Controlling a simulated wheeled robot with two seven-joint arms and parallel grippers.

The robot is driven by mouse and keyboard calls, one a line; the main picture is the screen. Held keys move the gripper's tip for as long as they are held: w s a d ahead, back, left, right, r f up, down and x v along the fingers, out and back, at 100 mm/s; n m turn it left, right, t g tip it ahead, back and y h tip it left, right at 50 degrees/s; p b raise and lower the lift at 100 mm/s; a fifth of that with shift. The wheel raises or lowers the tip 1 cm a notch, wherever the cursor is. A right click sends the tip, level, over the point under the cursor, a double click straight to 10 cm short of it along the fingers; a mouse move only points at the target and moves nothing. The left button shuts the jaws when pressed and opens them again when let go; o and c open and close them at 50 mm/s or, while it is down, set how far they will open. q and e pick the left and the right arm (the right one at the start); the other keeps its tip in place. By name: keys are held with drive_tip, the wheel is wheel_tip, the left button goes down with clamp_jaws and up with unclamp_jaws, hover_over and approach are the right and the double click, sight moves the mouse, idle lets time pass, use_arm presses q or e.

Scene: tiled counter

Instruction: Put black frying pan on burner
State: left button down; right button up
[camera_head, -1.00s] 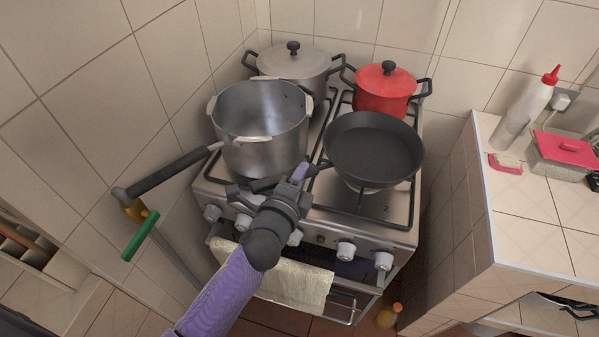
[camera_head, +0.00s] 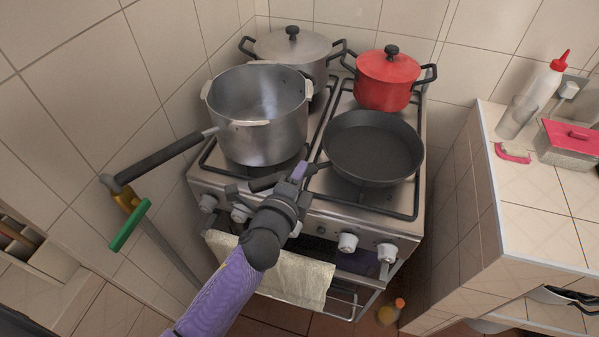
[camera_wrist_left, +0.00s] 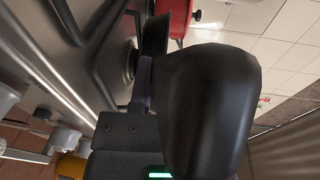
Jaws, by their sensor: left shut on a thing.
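The black frying pan (camera_head: 374,148) is level over the front right burner of the stove (camera_head: 318,212), hiding that burner. It looks very close to the grate; I cannot tell whether it touches. My left gripper (camera_head: 298,175) is shut on the pan's handle (camera_head: 268,182), which points left and towards me, in front of the big pot. In the left wrist view a large dark rounded shape (camera_wrist_left: 208,110), apparently the handle, fills the middle and hides most of the pan. My right gripper is not in view.
A large open silver pot (camera_head: 262,140) stands on the front left burner. A lidded grey pot (camera_head: 293,50) and a red lidded pot (camera_head: 387,82) stand behind. A tiled counter (camera_head: 540,215) is at the right. A towel (camera_head: 285,270) hangs on the stove front.

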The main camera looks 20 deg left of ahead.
use_arm(q)
drive_tip(key=shift+f, duration=0.2)
drive_tip(key=c, duration=0.5)
unclamp_jaws()
drive_tip(key=shift+s, duration=0.1)
